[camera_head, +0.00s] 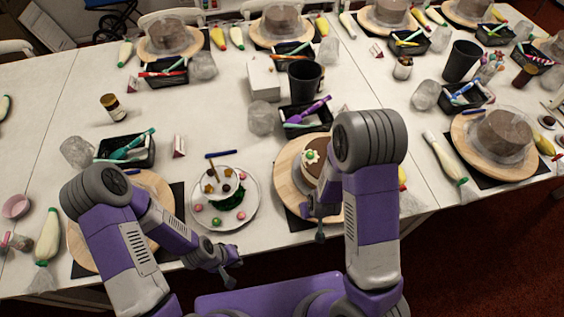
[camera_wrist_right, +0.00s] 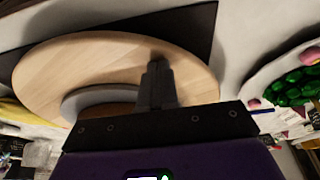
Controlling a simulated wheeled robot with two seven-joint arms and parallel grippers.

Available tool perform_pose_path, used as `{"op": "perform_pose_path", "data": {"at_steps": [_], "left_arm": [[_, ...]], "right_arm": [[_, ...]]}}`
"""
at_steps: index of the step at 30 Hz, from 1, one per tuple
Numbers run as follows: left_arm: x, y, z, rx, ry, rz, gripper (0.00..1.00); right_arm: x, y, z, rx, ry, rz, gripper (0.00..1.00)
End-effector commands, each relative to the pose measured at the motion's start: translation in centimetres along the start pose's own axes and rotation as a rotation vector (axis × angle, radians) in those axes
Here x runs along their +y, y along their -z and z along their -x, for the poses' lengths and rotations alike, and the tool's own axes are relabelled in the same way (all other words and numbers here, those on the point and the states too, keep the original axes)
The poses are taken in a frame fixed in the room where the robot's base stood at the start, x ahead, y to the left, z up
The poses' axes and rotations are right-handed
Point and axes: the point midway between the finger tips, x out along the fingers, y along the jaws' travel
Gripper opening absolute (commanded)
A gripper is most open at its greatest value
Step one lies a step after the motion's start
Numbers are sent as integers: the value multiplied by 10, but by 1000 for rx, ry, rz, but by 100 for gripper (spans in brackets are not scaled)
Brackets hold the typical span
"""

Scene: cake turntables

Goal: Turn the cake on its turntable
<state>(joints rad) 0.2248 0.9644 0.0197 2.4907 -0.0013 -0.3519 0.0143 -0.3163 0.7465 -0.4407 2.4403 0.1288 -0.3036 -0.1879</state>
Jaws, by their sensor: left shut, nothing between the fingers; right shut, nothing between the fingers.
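The cake (camera_head: 310,167), with a brown top and a green decoration, sits on a round wooden turntable (camera_head: 288,190) right of centre. My right arm hides much of both. My right gripper (camera_head: 320,228) is shut and empty at the turntable's near side. In the right wrist view its fingers (camera_wrist_right: 157,68) lie across the wooden disc (camera_wrist_right: 70,62); I cannot tell whether they touch it. A grey round piece (camera_wrist_right: 95,98) shows at the disc, partly behind the fingers. My left gripper (camera_head: 230,270) is shut and empty in front of the white plate, near the table's front edge.
A white plate (camera_head: 252,205) with a decorated dessert stands left of the turntable. Another wooden turntable (camera_head: 160,187) lies partly under my left arm. A black tool tray (camera_head: 300,122) and a dark cup (camera_head: 305,77) stand behind. A piping bag (camera_head: 445,158) lies to the right.

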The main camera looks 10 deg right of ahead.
Motion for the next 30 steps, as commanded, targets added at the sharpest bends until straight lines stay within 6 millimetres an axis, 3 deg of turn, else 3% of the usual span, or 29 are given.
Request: {"op": "perform_pose_path", "data": {"at_steps": [10, 18, 30], "left_arm": [[1, 0, 3, 0, 0, 0, 0], [10, -1, 25, 0, 0, 0, 0], [11, -1, 29, 0, 0, 0, 0]], "right_arm": [[0, 0, 3, -1, 0, 0, 0], [0, 9, 29, 1, 0, 0, 0], [0, 10, 34, 0, 0, 0, 0]]}}
